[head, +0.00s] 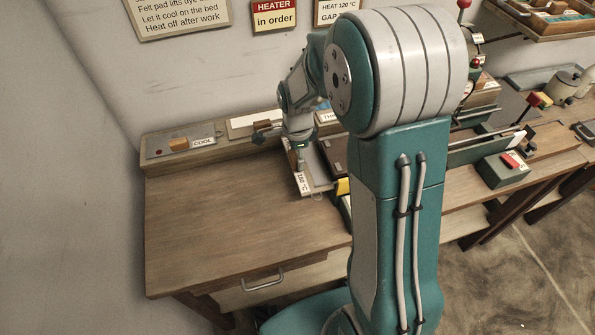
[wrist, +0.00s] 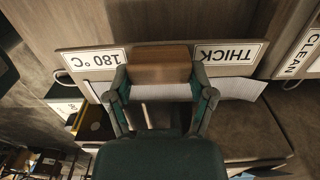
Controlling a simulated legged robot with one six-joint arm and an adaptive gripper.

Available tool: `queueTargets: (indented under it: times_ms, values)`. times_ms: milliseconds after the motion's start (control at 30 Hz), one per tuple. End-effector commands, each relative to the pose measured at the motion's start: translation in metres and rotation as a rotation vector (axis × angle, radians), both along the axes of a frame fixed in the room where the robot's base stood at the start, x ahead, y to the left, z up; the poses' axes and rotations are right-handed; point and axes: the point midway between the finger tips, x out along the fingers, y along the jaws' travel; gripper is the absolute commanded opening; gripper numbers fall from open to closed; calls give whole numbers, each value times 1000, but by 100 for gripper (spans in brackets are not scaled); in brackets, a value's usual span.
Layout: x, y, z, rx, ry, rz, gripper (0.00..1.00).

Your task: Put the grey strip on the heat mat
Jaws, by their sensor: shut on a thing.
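My gripper (wrist: 162,88) is shut on a brown wooden block (wrist: 160,65), which sits between its two fingers in the wrist view. A pale grey ribbed strip (wrist: 236,88) runs crosswise under the block and sticks out to the right; whether block and strip are joined I cannot tell. In the head view my gripper (head: 299,143) is at the back of the bench, partly hidden by my arm. Below it is a grey plate (head: 316,170) beside a "180 °C" label (head: 303,183); this may be the heat mat, but I cannot be sure.
A metal "COOL" bed (head: 160,151) with a small brown block (head: 180,144) lies at the back left. The wooden bench (head: 220,225) is clear at front left. A "THICK" label (wrist: 228,53) and a "CLEAN" label (wrist: 301,52) show in the wrist view. A wall stands behind.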

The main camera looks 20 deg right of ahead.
Motion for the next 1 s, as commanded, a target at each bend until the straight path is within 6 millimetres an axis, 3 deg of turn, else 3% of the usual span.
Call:
queueTargets:
  times_ms: [100, 267, 500, 867, 900, 933, 1000]
  values:
    - [-4, 2, -22, -1, 7, 2, 13]
    - [-4, 2, -33, 0, 4, 2, 13]
    - [-3, 0, -66, 2, 7, 1, 13]
    - [0, 0, -71, 0, 3, 1, 13]
    - [0, 0, -70, 1, 3, 2, 88]
    - [0, 0, -70, 1, 3, 2, 100]
    - [0, 0, -70, 1, 3, 2, 100]
